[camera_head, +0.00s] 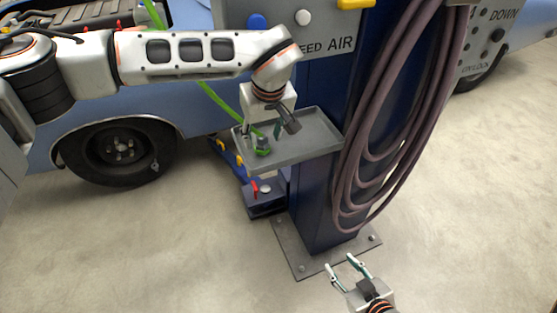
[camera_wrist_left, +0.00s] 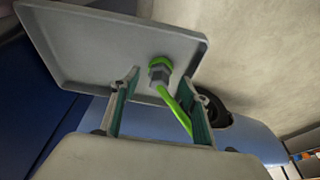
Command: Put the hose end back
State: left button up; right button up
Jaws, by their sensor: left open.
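The hose end (camera_head: 262,146) is a grey hex fitting with a green ring on a bright green hose (camera_head: 228,103). It is over the grey tray (camera_head: 308,148) on the blue post; contact with the tray floor is unclear. In the left wrist view the hose end (camera_wrist_left: 159,68) shows in front of the tray (camera_wrist_left: 85,45), between and just beyond the fingertips. My left gripper (camera_head: 263,133) is open above the tray, its fingers on either side of the fitting and hose. My right gripper (camera_head: 347,268) is open and empty, low by the post's base plate.
A coiled purple hose (camera_head: 352,165) hangs on the blue post (camera_head: 312,205) right of the tray. A blue car (camera_head: 190,110) stands behind. A blue jack-like tool (camera_head: 262,196) with a red part is on the floor below the tray. The concrete floor in front is clear.

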pick_arm(q)
jog(key=shift+v, duration=1.2)
jog(key=s+d+b, duration=0.2)
jog(key=s+d, duration=0.1)
jog(key=s, duration=0.8)
jog(key=shift+s+d+f, duration=0.15)
jog(key=shift+d+f, duration=0.1)
jog(key=shift+d, duration=0.05)
